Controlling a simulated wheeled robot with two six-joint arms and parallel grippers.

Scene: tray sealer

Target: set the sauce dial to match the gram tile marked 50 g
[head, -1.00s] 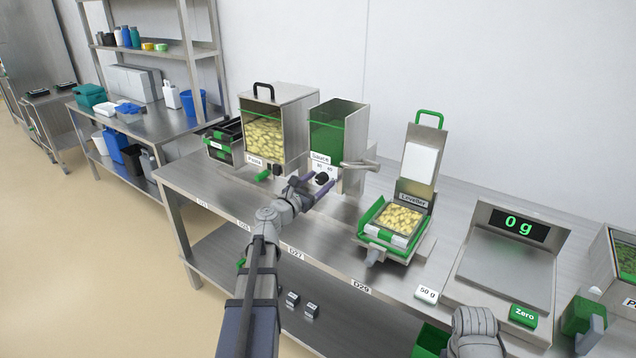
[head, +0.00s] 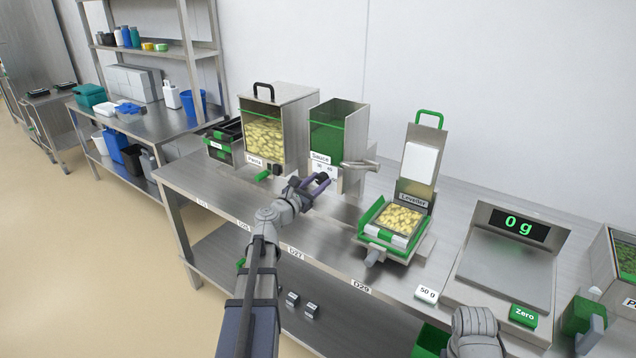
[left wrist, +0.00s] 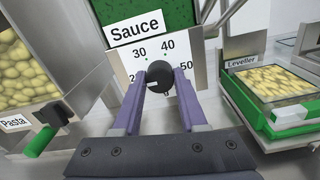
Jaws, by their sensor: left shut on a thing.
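The sauce dispenser (head: 338,128) has a green hopper and a white Sauce dial plate, printed 30, 40 and 50 in the left wrist view, with another number partly hidden at left. Its black round dial (left wrist: 160,76) sits between the purple fingers of my left gripper (left wrist: 160,80), which is shut on it. In the head view, my left gripper (head: 308,186) is in front of the dispenser and hides the dial. I cannot tell which number the dial points to. The gram tile marked 50 g (head: 427,293) lies at the table's front edge, left of the scale.
The pasta dispenser (head: 300,112) stands left of the sauce dispenser, its green-handled lever near my gripper. The leveller (head: 424,170) with a filled tray is at right. The scale (head: 510,268) reads 0 g. My right arm shows at the bottom edge.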

